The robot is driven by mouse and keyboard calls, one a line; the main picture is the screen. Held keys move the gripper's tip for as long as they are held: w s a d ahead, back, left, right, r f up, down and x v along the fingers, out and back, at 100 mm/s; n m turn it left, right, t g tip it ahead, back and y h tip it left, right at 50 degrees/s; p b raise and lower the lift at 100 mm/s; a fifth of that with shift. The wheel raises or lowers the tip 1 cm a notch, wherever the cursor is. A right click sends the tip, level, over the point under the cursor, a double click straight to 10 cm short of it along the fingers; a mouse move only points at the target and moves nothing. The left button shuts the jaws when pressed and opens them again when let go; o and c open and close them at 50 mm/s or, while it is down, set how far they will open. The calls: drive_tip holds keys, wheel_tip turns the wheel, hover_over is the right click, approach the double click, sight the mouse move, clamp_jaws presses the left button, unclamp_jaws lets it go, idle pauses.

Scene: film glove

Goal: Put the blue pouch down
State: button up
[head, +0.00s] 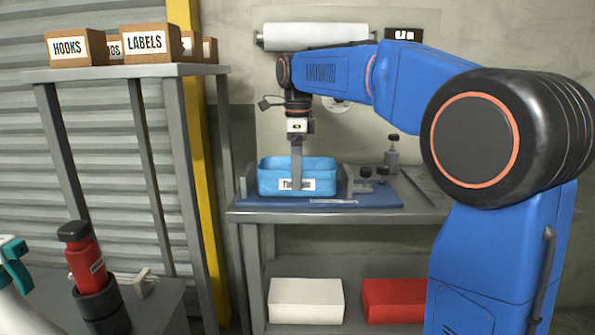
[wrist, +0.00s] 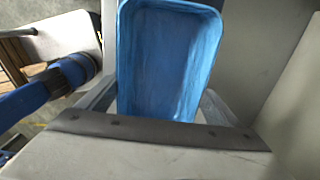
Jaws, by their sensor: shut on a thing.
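The blue pouch (head: 270,181) is light blue, open-topped and box-shaped, with a white label on its front whose text I cannot fully read. My gripper (head: 297,183) reaches down from above and is shut on it, one finger showing in front of its near side. In the wrist view the pouch (wrist: 170,60) lies between the two fingers of my gripper (wrist: 158,103), its inside looking empty. In the head view the pouch appears upright over the dark blue board (head: 362,201) on the workbench. I cannot tell whether its underside touches the board.
Dark knobs (head: 374,172) and a small grey canister (head: 392,158) stand right of the pouch. A white roll (head: 315,36) hangs on the wall behind. White (head: 306,301) and red (head: 393,301) boxes sit on the lower shelf. A tall rack (head: 130,72) with labelled boxes stands left.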

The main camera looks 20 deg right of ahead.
drive_tip(key=o, duration=0.9)
drive_tip(key=shift+f, duration=0.1)
wheel_tip(320, 180, up, 12)
drive_tip(key=shift+r, duration=0.15)
drive_tip(key=shift+s, duration=0.1)
